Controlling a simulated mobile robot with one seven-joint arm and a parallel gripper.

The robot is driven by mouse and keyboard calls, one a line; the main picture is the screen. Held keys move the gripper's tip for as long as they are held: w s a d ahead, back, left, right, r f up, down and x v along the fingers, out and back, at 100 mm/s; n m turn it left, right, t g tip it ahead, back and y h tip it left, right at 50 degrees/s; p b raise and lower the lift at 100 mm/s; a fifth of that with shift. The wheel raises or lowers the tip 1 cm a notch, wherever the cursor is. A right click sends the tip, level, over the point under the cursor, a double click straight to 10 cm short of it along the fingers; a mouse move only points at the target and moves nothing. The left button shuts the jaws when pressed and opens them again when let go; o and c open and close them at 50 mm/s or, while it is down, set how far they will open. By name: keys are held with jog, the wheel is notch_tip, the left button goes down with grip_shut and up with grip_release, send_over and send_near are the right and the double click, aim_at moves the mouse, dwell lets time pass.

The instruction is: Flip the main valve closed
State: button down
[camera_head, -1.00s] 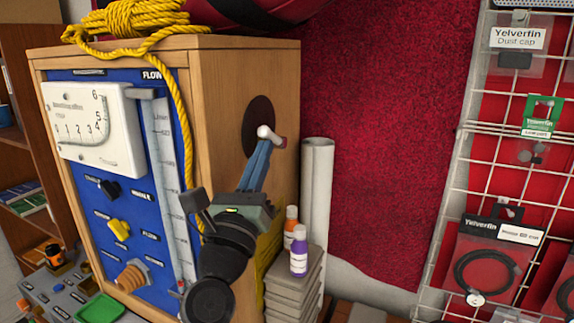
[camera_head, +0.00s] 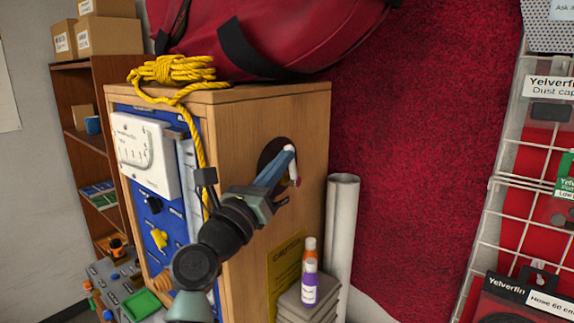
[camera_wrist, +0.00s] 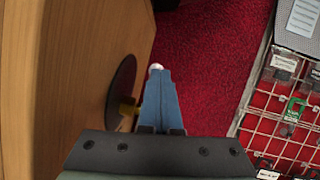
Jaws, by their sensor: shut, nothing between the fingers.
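The main valve is on the side wall of the wooden cabinet, at a dark round plate (camera_head: 267,154). Its handle is mostly hidden behind my fingers. A small pale end with a red tip (camera_head: 295,182) shows just below them. In the wrist view the dark plate (camera_wrist: 121,88) is left of my fingers, with a brass-coloured part (camera_wrist: 128,108) beside it and a small white end (camera_wrist: 155,67) at the fingertips. My gripper (camera_head: 288,153) is shut and holds nothing. Its blue fingers are at the handle; I cannot tell whether they touch it.
Yellow rope (camera_head: 170,70) and a red bag (camera_head: 280,40) lie on top. Bottles (camera_head: 310,285) and a white roll (camera_head: 342,225) stand right of the cabinet. A wire rack (camera_head: 492,210) is far right.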

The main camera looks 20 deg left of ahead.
jog(key=shift+w+d+r, duration=0.15)
jog(key=shift+w+r, duration=0.65)
jog(key=shift+w, duration=0.05)
jog(key=shift+w+d, duration=0.1)
jog(key=shift+f, duration=0.15)
